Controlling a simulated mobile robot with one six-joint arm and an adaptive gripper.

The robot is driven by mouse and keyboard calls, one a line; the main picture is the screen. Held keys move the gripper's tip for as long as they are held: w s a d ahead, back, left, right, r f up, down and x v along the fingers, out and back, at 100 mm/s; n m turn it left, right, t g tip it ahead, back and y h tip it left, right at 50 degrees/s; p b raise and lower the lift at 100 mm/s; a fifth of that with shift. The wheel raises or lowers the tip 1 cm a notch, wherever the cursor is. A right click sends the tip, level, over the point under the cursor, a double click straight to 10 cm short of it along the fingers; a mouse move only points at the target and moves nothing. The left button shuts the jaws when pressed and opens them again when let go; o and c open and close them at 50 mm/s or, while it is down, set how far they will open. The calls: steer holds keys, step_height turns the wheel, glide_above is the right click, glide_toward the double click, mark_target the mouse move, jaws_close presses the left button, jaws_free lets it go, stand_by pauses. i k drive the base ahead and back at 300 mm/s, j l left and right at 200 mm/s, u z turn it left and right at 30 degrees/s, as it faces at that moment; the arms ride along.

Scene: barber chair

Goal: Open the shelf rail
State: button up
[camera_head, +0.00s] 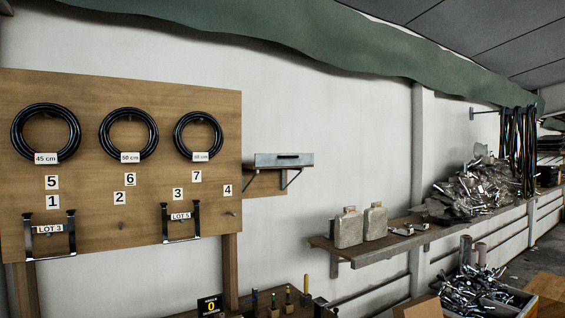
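A small wall shelf (262,161) with a grey metal front and a dark slot stands out from the wall just right of the pegboard. Two angled brackets show under it. This looks like the shelf rail, but I cannot tell from here whether it is open or shut. My gripper is not in view.
A wooden board (90,90) on the left holds black cable coils (45,108), number labels and two black U-shaped hangers (48,240). A long wall shelf (375,252) bears two canisters (349,228) and a metal pile (470,190). A bin of metal parts (480,290) is lower right.

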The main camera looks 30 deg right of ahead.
mark_target(280, 159)
steer(key=i+l, duration=0.35)
steer(key=l, duration=0.15)
steer(key=i+l, duration=0.35)
steer(key=l+z, duration=0.05)
steer(key=l, duration=0.05)
